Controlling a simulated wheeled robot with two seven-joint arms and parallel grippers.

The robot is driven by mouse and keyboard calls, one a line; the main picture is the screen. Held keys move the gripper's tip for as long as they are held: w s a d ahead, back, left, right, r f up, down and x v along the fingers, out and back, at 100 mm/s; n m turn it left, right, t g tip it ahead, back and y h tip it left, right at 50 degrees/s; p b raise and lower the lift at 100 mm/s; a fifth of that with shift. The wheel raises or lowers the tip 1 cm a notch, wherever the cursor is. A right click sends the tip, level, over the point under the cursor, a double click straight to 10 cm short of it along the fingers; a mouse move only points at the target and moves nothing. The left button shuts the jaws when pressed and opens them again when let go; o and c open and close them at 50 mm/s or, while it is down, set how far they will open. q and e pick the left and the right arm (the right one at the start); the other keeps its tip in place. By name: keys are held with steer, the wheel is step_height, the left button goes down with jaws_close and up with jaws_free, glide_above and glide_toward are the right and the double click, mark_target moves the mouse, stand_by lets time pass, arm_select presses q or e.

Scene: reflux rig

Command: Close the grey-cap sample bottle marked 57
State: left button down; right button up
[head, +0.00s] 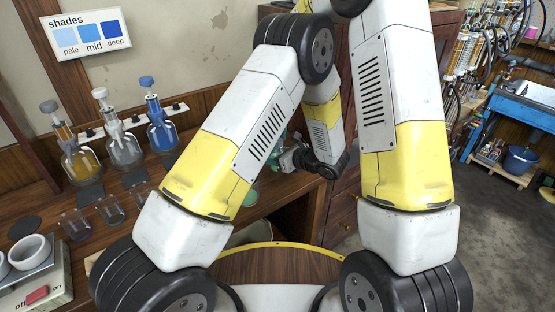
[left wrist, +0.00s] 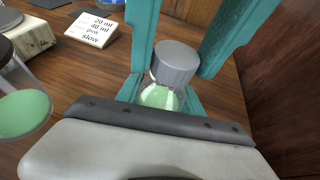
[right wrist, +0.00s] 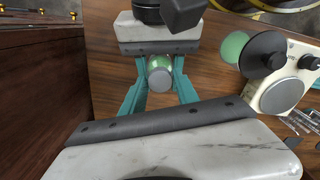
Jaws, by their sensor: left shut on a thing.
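The grey-cap sample bottle (left wrist: 160,97) holds pale green liquid and stands between the fingers of my left gripper (left wrist: 163,104), which is shut on its body. Its grey cap (left wrist: 176,62) is over the neck; I cannot tell whether it is fully seated. The cap also shows from above in the right wrist view (right wrist: 160,78). The teal fingers of my right gripper (right wrist: 161,88) are open on either side of the cap, with small gaps. No number 57 is readable. In the head view my arms hide the bottle.
A white card (left wrist: 92,29) stands on the wooden bench beyond the bottle. Several flasks (head: 122,150) and a scale (head: 40,285) stand on the left in the head view.

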jaws_close()
steer(key=m, duration=0.3)
steer(key=shift+o, duration=2.3)
jaws_free()
steer(key=shift+r, duration=2.3)
steer(key=shift+c, duration=0.4)
